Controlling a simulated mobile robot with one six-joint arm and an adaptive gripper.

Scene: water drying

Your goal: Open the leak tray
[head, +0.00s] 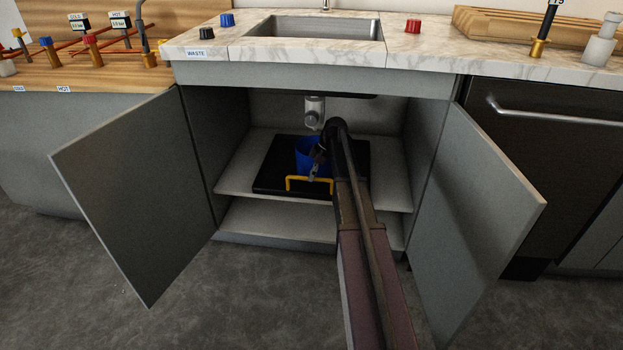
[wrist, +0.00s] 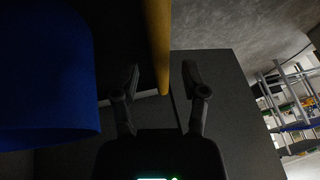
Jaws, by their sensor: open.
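The leak tray (head: 268,178) is a flat black tray on the upper shelf inside the open sink cabinet. A yellow bar handle (head: 309,179) stands at its front edge. My gripper (head: 316,168) is over the front of the tray, close to the handle, partly hidden by my arm. In the wrist view, the open fingers (wrist: 161,78) have the yellow handle (wrist: 158,45) between them in the picture. I cannot tell whether either finger touches it. A blue bucket (head: 303,150) stands on the tray behind my gripper; it also fills the left of the wrist view (wrist: 45,80).
The left cabinet door (head: 120,190) and right cabinet door (head: 485,210) stand open on either side. A grey drain trap (head: 314,111) hangs above the bucket. A lower shelf (head: 275,222) is bare under the tray. The floor in front is clear.

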